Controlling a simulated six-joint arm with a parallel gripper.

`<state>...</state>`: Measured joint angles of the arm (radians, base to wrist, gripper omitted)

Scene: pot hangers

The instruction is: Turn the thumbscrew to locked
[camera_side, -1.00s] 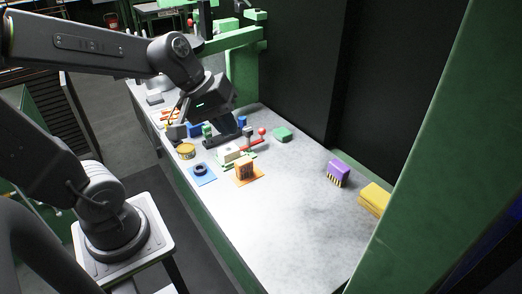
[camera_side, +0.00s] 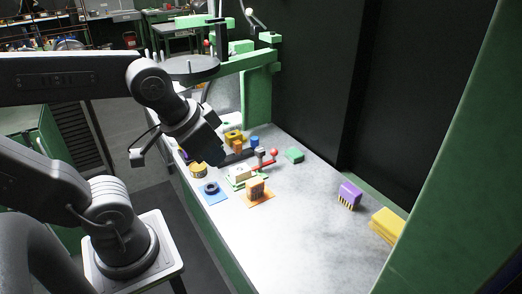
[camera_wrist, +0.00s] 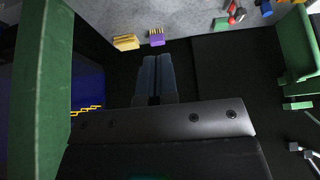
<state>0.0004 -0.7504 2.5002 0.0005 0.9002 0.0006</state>
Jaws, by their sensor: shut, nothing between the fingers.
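I cannot pick out the thumbscrew for sure at this size. A small white block on a green base (camera_side: 241,177) sits on the grey bench, with a red-handled lever (camera_side: 267,163) beside it; one of these may carry the screw. My gripper (camera_side: 213,156) is above the bench, left of and above this fixture, and hides part of what lies behind it. In the wrist view my gripper (camera_wrist: 152,75) shows two dark fingers side by side, shut and empty. A red part (camera_wrist: 236,15) shows there at the top right.
An orange block (camera_side: 255,187), a blue mat with a dark ring (camera_side: 211,189) and a yellow tin (camera_side: 198,170) stand close by. A green block (camera_side: 294,155) lies behind. A purple brush (camera_side: 349,195) and yellow block (camera_side: 387,226) lie right. The front bench (camera_side: 290,235) is clear.

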